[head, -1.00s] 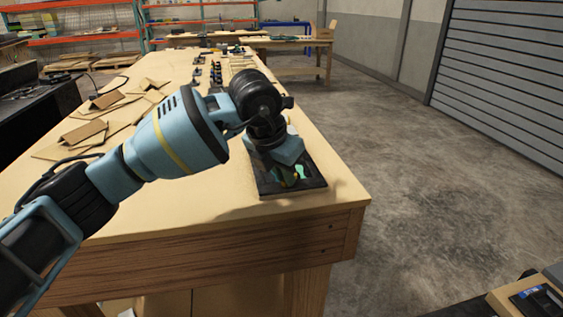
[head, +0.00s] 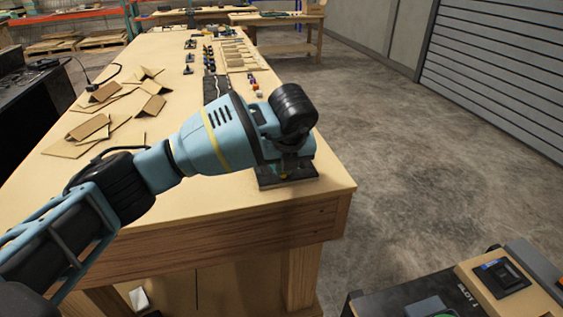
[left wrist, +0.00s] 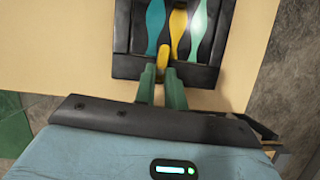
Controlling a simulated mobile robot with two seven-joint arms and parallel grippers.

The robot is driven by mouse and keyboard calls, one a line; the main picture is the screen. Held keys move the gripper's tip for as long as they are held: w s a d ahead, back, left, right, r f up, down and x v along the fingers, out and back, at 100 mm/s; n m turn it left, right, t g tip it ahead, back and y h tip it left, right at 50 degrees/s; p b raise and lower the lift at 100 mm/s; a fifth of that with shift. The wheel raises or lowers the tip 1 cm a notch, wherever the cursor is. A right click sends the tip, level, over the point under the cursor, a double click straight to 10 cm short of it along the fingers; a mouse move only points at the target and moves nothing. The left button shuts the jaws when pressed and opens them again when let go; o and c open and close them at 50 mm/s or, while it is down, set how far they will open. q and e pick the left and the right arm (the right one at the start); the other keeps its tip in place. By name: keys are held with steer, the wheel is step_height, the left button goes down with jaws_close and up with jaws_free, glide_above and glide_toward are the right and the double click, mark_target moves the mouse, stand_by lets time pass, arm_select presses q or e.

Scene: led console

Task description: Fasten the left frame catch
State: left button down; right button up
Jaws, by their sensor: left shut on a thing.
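A black frame (left wrist: 203,74) lies on the table's near end with teal, yellow and green wavy strips inside it. In the head view only the frame's near edge (head: 290,182) shows below my left gripper, which hides the rest. In the left wrist view my left gripper (left wrist: 160,72) has its two green fingers at the frame's near edge. They are shut on a small yellow catch (left wrist: 162,56) there. I cannot tell whether the catch is fastened. My right gripper is not in view.
The wooden table (head: 230,205) runs away from me. Folded cardboard pieces (head: 90,125) lie on its left, and small parts (head: 208,55) and a tray (head: 238,55) stand farther back. A beige panel with a dark device (head: 500,277) is at lower right. Open floor lies right of the table.

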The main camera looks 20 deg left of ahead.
arm_select(q)
steer(key=shift+w+r+n, duration=0.1)
steer(key=shift+r+n, duration=0.05)
steer(key=shift+n, duration=0.35)
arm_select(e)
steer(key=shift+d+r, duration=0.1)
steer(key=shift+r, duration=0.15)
arm_select(q)
steer(key=c, duration=1.5)
jaws_free()
steer(key=shift+o, duration=0.2)
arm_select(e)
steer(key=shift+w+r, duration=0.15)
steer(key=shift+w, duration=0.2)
arm_select(q)
steer(key=v, duration=0.7)
steer(key=shift+d+r+p, duration=0.25)
steer(key=shift+r+p, duration=0.05)
steer(key=shift+p, duration=0.05)
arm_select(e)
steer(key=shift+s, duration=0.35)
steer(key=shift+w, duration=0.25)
arm_select(q)
steer(key=shift+f, duration=0.1)
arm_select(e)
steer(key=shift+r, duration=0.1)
